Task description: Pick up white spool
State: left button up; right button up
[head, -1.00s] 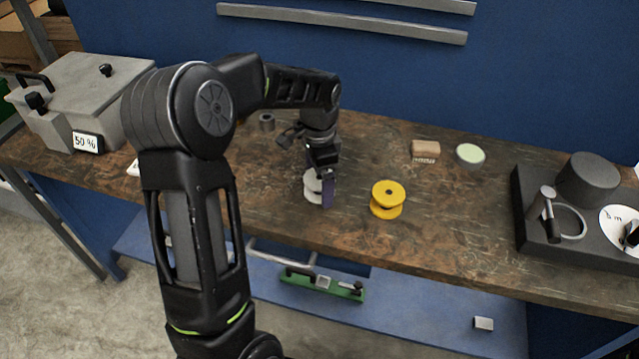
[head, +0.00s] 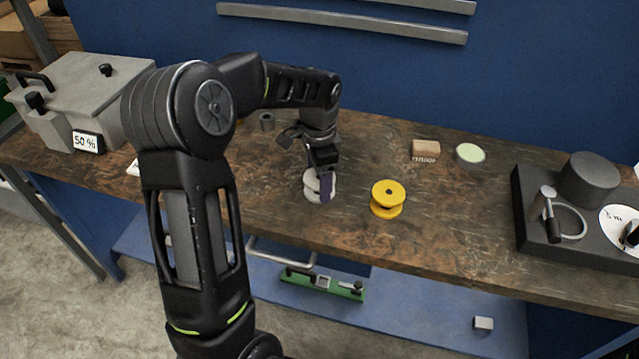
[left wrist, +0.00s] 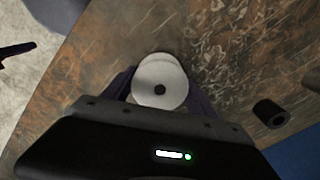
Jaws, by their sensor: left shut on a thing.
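The white spool (head: 312,186) is at my left gripper on the wooden bench, left of a yellow spool (head: 388,199). In the left wrist view the white spool (left wrist: 160,84) shows its round top with a dark centre hole, between the two purple fingers. My left gripper (head: 322,184) points down and is shut on the white spool. One finger covers part of it in the head view. I cannot tell whether the spool touches the bench. My right gripper is not in view.
A brush (head: 425,149) and a round pale-topped tin (head: 469,154) lie at the back. A grey box (head: 85,95) stands left, a black tool stand (head: 533,220) right. The bench right of the yellow spool is clear.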

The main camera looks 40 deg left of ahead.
pick_arm(q)
jog(key=shift+c, duration=1.4)
notch_tip(320, 180, up, 10)
jog(key=shift+b, duration=0.35)
